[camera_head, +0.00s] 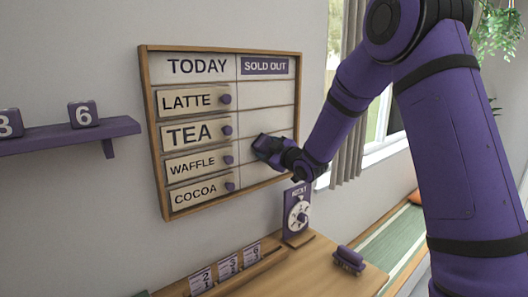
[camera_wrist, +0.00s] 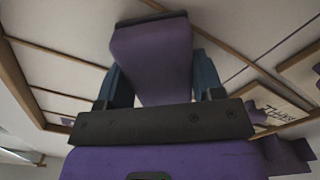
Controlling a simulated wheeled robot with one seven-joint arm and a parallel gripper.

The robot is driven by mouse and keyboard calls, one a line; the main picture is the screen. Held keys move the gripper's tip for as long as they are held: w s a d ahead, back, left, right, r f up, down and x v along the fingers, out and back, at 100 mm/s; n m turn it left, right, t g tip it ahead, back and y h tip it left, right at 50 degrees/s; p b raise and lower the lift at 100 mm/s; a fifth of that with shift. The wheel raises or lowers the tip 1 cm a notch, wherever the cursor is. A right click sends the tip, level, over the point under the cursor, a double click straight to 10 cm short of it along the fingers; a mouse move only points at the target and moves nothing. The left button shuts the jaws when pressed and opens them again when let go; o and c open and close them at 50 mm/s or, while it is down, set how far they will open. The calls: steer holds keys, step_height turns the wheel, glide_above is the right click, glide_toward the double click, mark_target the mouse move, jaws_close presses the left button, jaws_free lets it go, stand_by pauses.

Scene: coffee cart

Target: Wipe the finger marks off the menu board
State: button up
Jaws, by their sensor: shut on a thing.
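The menu board (camera_head: 270,122) hangs on the wall in a wooden frame. Its left column reads TODAY over cards for LATTE, TEA, WAFFLE and COCOA, each with a round purple knob; its right column is headed SOLD OUT above empty rows. My gripper (camera_head: 274,150) is at the right column, around the TEA and WAFFLE rows. In the wrist view it is shut on a purple block-like wiper (camera_wrist: 153,60) with a dark far edge, close to the board face (camera_wrist: 60,65). I cannot tell whether the wiper touches the board. I can make out no finger marks; my gripper hides part of the column.
A purple shelf (camera_head: 70,136) with number cubes (camera_head: 83,113) is left of the board. Below are a wooden counter (camera_head: 320,272), a dial stand (camera_head: 298,212), a rack of number cards (camera_head: 228,268) and a small purple item (camera_head: 348,258). A curtain (camera_head: 352,150) and window are at right.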

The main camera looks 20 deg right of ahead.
steer(key=shift+w+d, duration=0.3)
steer(key=shift+d, duration=0.4)
steer(key=shift+a, duration=0.1)
steer(key=shift+a, duration=0.1)
steer(key=shift+s+a, duration=0.3)
steer(key=shift+a, duration=0.65)
steer(key=shift+s+a, duration=0.3)
steer(key=shift+a, duration=0.6)
steer(key=shift+c, duration=0.2)
steer(key=shift+r, duration=0.1)
steer(key=shift+s, duration=0.1)
steer(key=shift+v, duration=2.85)
steer(key=shift+d, duration=0.15)
